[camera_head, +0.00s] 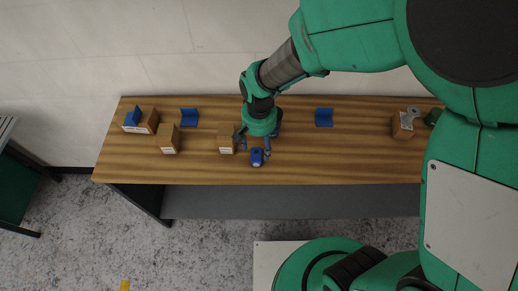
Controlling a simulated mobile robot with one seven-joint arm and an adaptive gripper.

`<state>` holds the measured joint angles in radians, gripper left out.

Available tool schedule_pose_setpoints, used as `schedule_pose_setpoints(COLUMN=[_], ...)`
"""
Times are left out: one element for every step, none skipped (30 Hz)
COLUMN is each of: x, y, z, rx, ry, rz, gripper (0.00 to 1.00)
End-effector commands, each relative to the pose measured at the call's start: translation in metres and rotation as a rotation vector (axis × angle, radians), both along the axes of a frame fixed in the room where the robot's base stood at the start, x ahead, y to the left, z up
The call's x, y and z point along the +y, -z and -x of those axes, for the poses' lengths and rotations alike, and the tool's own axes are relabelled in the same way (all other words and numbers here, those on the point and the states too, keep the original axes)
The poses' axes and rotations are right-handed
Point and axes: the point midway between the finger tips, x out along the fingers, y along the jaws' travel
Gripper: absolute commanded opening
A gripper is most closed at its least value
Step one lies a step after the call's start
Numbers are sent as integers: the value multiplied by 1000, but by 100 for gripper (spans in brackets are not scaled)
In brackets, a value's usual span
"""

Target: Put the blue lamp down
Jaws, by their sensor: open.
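A small blue lamp (257,158) with a pale face stands on the wooden table (200,174), near its front edge and around the middle of its length. My gripper (255,147) is just behind the lamp, with its fingers spread apart. The gripper is open; whether a finger touches the lamp is too small to tell. Another dark blue piece shows partly behind my gripper, mostly hidden by it.
Wooden blocks stand to the left (169,140) and close beside my gripper (226,140). Blue brackets lie at the left (189,117) and right (324,117). Another block (402,125) stands at the far right. Clear tabletop lies right of my gripper.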

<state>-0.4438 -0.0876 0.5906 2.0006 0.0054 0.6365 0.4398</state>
Motion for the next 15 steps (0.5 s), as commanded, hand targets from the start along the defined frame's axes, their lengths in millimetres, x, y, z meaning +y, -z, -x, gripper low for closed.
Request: schedule_pose_setpoints(x=[0,0,0,0,0,0,0,0,0,0,0,0,0,0,0], y=[-10,-15,-21,-25,-29,-33,-36,-39,-42,-44,-45,-47,-48,-49,-49], z=[-1,-1,-1,0,-1,-1,0,0,0,0,0,0,0,0,0], rx=[-2,-2,-2,-2,-2,-2,-1,-1,0,0,0,-1,-1,0,0], ry=[0,0,0,0,0,0,0,0,0,0,0,0,0,0,0], rz=[-1,-1,-1,-1,-1,-1,-1,0,0,0,0,0,0,0,0], gripper=[63,63,63,63,63,63,63,63,63,63,63,63,63,63,63])
